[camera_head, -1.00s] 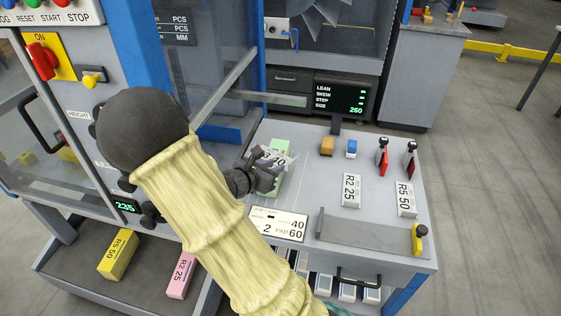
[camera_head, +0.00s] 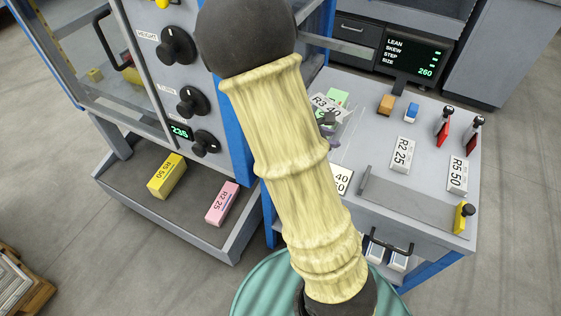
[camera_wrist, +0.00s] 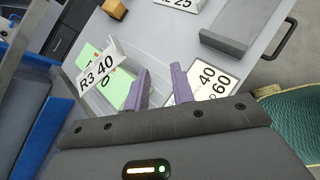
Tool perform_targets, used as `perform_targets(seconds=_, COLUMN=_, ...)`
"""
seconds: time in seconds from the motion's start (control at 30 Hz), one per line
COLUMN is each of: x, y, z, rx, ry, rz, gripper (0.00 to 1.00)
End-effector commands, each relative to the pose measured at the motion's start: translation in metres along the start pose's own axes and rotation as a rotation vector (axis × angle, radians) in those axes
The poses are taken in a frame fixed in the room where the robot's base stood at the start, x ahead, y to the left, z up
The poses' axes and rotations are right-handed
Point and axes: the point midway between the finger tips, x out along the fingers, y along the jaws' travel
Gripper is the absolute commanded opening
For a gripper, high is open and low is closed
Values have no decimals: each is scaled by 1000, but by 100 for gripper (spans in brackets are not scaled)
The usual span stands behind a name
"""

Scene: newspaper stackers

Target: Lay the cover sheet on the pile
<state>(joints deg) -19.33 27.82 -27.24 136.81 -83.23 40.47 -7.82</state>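A green block or pile (camera_head: 338,97) lies on the grey worktop, with more green showing in the wrist view (camera_wrist: 118,90). A white plate marked R3 40 (camera_head: 326,106) sits tilted over it; it also shows in the wrist view (camera_wrist: 98,72). A faint clear, sheet-like edge shows beside the plate; I cannot tell which piece is the cover sheet. My gripper (camera_wrist: 161,72) has two purple fingers spread apart, just right of the green in the wrist view, with nothing visibly clamped. In the head view, my arm partly hides it.
A white sign reading 40 and 60 (camera_wrist: 213,82) lies by the right finger. A raised grey bar (camera_head: 415,203) edges the front.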

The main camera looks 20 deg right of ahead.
Motion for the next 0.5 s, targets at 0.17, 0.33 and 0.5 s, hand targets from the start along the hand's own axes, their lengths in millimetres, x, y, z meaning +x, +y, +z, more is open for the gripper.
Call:
perform_targets(seconds=0.17, x=-25, y=-38, z=-23, rx=315, ry=193, rz=-167, gripper=25)
perform_targets(seconds=0.33, x=-57, y=-61, z=-46, rx=611, ry=362, rz=-320, gripper=25)
perform_targets(seconds=0.5, x=-96, y=-71, z=-64, rx=903, ry=516, rz=-464, gripper=25)
